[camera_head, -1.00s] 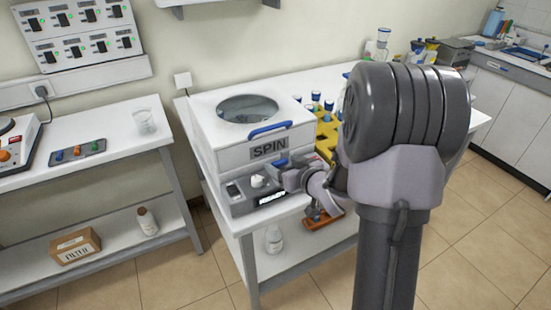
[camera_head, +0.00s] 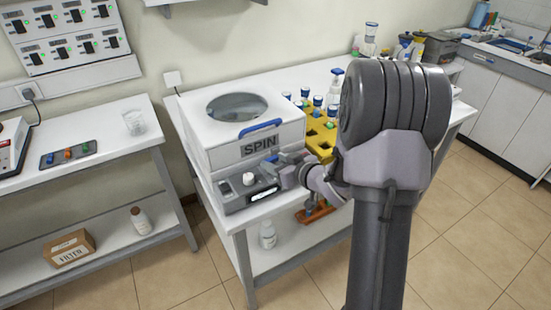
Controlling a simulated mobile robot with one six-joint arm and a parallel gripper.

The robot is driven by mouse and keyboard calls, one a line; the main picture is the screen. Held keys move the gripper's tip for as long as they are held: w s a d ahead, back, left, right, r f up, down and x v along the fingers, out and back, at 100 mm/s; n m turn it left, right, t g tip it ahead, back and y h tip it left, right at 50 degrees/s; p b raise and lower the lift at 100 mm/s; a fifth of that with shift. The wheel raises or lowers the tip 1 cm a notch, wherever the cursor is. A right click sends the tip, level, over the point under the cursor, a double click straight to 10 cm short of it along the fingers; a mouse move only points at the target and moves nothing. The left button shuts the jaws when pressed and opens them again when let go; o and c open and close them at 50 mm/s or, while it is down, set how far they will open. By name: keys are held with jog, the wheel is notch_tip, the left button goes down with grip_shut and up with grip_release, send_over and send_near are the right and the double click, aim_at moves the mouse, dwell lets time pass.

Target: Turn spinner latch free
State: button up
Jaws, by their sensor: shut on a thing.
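The spinner (camera_head: 225,149) is a white box marked SPIN on the left half of the bench. Its lid has a round window (camera_head: 237,106) and a blue handle (camera_head: 260,128) at the front edge. A small blue latch (camera_head: 271,158) shows on the front, below and right of the SPIN label. My gripper (camera_head: 279,169) is at the latch and shut on it. The gripper's fingers hide part of the latch, so its exact angle is hard to tell. A white knob (camera_head: 249,179) and a lit display (camera_head: 264,195) are on the grey front panel just left of and below my gripper.
A yellow rack (camera_head: 321,139) with blue-capped bottles stands right of the spinner, behind my arm. A side table (camera_head: 110,138) at left holds a beaker (camera_head: 134,123). An orange-brown rack (camera_head: 315,214) is on the lower shelf. The tiled floor at right is clear.

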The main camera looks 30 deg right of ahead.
jog(key=n+y+p, duration=0.2)
jog(key=p, duration=0.1)
jog(key=d+n+g+y+p, duration=0.1)
jog(key=p, duration=0.1)
jog(key=shift+w+r+n+y, duration=0.1)
jog(key=shift+r+n+y, duration=0.2)
jog(key=shift+r+y, duration=0.1)
jog(key=n+g+y+p, duration=0.1)
jog(key=n+y+p, duration=0.1)
jog(key=p, duration=0.1)
jog(key=n+g+y+p, duration=0.1)
jog(key=shift+w+d+f+n+g+p, duration=0.2)
jog(key=shift+w+d+n+g+p, duration=0.1)
jog(key=shift+p, duration=0.05)
jog(key=n+g+y, duration=0.2)
jog(key=n+g, duration=0.1)
jog(key=shift+w+d+f+n+y, duration=0.2)
jog(key=shift+w+f+n+y, duration=0.1)
jog(key=shift+f+y, duration=0.1)
jog(key=n+g+b, duration=0.1)
jog(key=n+g+y+b, duration=0.1)
jog(key=shift+w+g, duration=0.25)
jog(key=shift+g, duration=0.15)
jog(key=shift+n+g+b, duration=0.4)
jog(key=shift+b, duration=0.05)
jog(key=shift+w+r+y, duration=0.1)
jog(key=shift+r+y, duration=0.05)
jog(key=shift+y, duration=0.15)
